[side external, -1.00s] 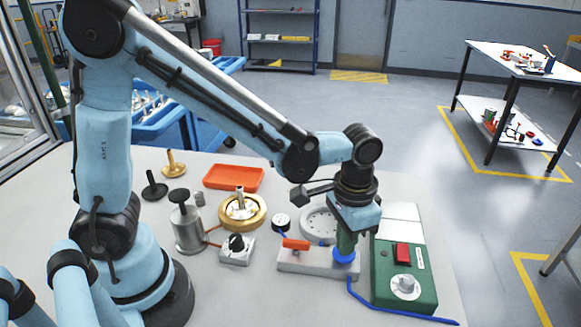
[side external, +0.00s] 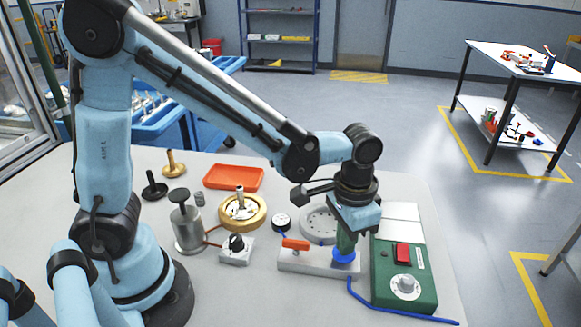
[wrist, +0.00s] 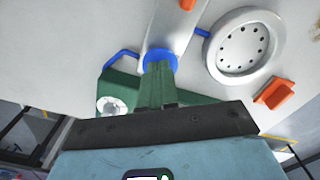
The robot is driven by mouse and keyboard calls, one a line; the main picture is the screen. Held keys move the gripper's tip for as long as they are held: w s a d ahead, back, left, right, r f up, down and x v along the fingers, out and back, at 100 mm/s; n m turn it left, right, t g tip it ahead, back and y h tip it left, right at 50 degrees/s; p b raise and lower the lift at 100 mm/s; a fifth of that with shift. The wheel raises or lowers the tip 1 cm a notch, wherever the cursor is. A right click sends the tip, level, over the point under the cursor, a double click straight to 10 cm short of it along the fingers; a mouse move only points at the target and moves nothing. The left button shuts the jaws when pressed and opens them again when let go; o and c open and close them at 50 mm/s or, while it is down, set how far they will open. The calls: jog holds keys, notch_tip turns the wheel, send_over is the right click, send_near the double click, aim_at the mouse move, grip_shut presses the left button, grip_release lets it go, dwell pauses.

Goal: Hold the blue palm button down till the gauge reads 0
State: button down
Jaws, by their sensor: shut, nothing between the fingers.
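The blue palm button (side external: 345,259) sits at the right end of a pale grey block (side external: 300,260). My gripper (side external: 346,250) points straight down with its green fingers together, empty, and their tips at the top of the button. In the wrist view the blue button (wrist: 153,54) shows around the fingertips (wrist: 160,68), which hide its middle. The frames do not show clearly how far the button is pressed. I cannot make out a gauge reading; a small round black-and-white piece (side external: 281,222) stands behind the block, too small to read.
A green box (side external: 383,291) with a red switch (side external: 402,254) and a white dial (side external: 405,287) stands close right of the button. A round grey holed housing (side external: 318,221) is behind. A blue cable (side external: 390,314) runs in front.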

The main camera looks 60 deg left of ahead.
jog(key=shift+r, duration=2.7)
jog(key=s+a+r+n+t, duration=0.1)
jog(key=s+a+t, duration=0.1)
jog(key=a, duration=0.4)
jog(key=s+a+r+n+t, duration=0.2)
jog(key=a+t, duration=0.3)
jog(key=a, duration=0.1)
jog(key=shift+s+a, duration=0.25)
jog(key=shift+s, duration=0.05)
jog(key=shift+r, duration=0.1)
